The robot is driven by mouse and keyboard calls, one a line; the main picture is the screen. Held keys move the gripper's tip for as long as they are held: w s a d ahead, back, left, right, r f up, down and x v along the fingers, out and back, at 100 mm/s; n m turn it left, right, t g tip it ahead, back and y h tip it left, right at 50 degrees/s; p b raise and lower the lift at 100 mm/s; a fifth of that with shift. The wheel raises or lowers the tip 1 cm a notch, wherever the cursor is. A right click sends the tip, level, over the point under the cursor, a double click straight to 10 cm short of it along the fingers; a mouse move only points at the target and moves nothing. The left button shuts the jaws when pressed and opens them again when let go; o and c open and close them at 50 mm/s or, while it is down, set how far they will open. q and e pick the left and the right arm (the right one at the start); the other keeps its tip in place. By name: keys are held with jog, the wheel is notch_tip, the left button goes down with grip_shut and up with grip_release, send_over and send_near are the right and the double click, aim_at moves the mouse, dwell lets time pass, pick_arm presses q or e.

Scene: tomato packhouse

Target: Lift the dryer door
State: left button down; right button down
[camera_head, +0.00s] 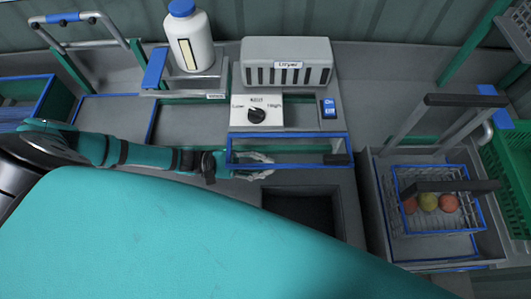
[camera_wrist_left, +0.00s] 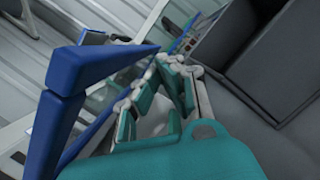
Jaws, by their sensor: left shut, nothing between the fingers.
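The dryer door (camera_head: 300,137) is a clear panel with a blue frame, below the dial panel in the head view. In the left wrist view, the shut fingers (camera_wrist_left: 172,78) are close beside a blue frame bar (camera_wrist_left: 110,66). The dryer (camera_head: 288,50) is a grey box with dark slots. My right gripper is not in view.
A dial panel (camera_head: 245,102) and blue switch (camera_head: 328,108) sit above the door. A dark recess (camera_head: 303,210) lies below it. A wire basket (camera_head: 395,205) with tomatoes stands at the right. A white bottle (camera_head: 190,42) with a blue cap stands upper left.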

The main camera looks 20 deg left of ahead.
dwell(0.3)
pick_arm(q)
jog(key=v, duration=1.2)
jog(key=shift+a, duration=0.1)
